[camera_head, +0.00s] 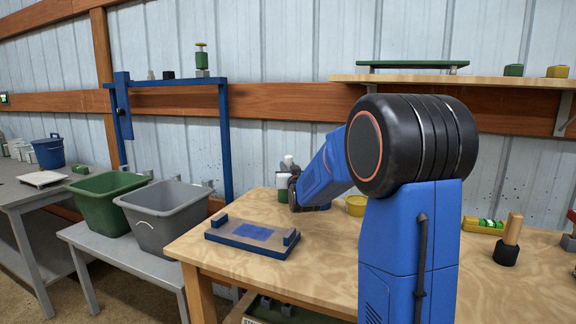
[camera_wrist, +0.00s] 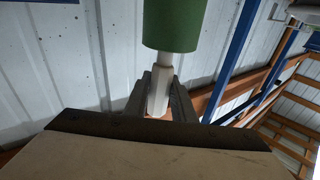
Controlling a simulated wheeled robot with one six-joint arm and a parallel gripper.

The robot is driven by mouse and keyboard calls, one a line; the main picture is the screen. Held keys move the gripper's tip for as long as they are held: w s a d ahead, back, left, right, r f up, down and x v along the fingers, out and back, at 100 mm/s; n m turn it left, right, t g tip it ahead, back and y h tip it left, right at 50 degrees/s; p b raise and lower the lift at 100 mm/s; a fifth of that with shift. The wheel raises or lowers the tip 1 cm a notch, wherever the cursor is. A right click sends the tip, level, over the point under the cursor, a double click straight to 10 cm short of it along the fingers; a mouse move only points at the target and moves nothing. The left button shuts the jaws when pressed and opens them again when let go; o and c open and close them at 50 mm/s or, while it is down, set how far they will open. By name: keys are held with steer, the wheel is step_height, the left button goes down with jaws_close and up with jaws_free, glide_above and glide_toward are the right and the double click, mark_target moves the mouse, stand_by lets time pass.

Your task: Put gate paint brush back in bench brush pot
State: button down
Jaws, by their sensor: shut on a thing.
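My gripper (camera_wrist: 160,88) is shut on a pale, faceted handle (camera_wrist: 158,92). A green cylinder (camera_wrist: 175,24) is in line with the handle, just past the fingertips. The held thing looks like the paint brush, but no bristles show. In the head view my gripper (camera_head: 293,192) is above the back of the wooden bench, partly hidden by my arm. A white and green shape (camera_head: 283,185) shows beside it, too small to tell what it is. I cannot tell for sure which thing is the brush pot; a small yellow pot (camera_head: 356,205) stands on the bench behind my arm.
A blue-edged tray (camera_head: 250,250) lies on the wooden bench's left part. A dark block with a wooden handle (camera_head: 506,252) and a yellow-green level (camera_head: 483,224) are at right. Green (camera_head: 108,207) and grey (camera_head: 160,225) bins stand left. A blue frame (camera_head: 225,140) rises behind.

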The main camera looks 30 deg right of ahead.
stand_by(0.3)
steer(key=c, duration=1.2)
jaws_free()
steer(key=shift+f, duration=0.1)
steer(key=shift+s+a+r, duration=0.25)
steer(key=shift+s+a, duration=0.15)
steer(key=shift+s, duration=0.8)
steer(key=shift+s+a+r, duration=0.2)
steer(key=shift+s+a, duration=0.15)
steer(key=shift+s, duration=0.9)
steer(key=shift+s+a+r, duration=0.25)
steer(key=shift+s+a, duration=0.15)
steer(key=shift+s, duration=0.95)
